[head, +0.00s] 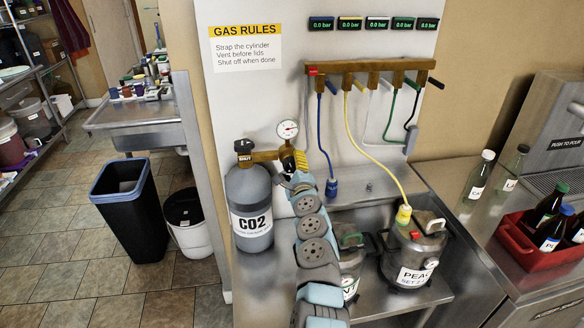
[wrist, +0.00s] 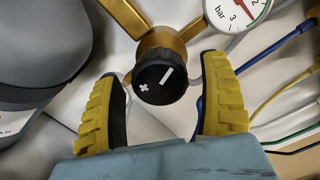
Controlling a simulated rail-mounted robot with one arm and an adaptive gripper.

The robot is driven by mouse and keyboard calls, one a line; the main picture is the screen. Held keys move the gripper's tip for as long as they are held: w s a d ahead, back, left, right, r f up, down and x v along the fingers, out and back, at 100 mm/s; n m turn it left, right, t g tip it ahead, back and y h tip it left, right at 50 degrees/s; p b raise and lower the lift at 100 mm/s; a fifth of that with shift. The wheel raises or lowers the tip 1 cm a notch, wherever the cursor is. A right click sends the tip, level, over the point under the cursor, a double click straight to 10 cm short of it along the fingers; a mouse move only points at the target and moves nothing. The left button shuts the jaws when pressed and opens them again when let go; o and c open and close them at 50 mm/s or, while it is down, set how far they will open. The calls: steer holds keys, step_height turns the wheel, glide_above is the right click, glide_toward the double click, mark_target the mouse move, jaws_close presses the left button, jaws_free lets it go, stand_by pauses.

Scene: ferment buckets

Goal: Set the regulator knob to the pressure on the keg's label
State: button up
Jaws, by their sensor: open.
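The black regulator knob (wrist: 160,78), with a white line and a plus sign, sits on the brass regulator (wrist: 160,44) in the wrist view. My gripper (wrist: 162,71) is open, with one yellow-padded finger on each side of the knob and gaps between. In the head view my gripper (head: 293,163) is at the regulator and hides the knob. The gauge (head: 288,130) has a white face; its wrist-view part (wrist: 232,10) shows "bar" and a red mark. The keg (head: 418,250) at lower right has a label (head: 414,278) reading "PEAC…" and "SET 2…", the rest unclear.
The grey CO2 cylinder (head: 249,190) stands left of my arm. A second keg (head: 351,262) is partly behind my arm. The manifold (head: 370,66) carries coloured hoses; a yellow hose (head: 378,160) reaches the labelled keg. The displays (head: 348,23) read 0.0 bar. A red bottle crate (head: 520,245) is at right.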

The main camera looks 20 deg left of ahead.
steer(key=shift+d, duration=0.1)
steer(key=shift+s+d+f, duration=0.25)
steer(key=shift+s+d, duration=0.2)
steer(key=shift+s, duration=0.2)
steer(key=shift+s+d+r, duration=0.25)
steer(key=shift+s+d, duration=0.2)
steer(key=shift+s, duration=0.25)
steer(key=shift+s+d+f, duration=0.25)
steer(key=shift+s+d, duration=0.05)
steer(key=shift+s, duration=0.4)
steer(key=shift+s+d+r, duration=0.25)
steer(key=shift+s+d, duration=0.1)
steer(key=shift+s+r, duration=0.3)
steer(key=shift+s, duration=0.25)
glide_toward(293, 168)
steer(key=shift+s+d, duration=0.25)
steer(key=shift+s, duration=0.3)
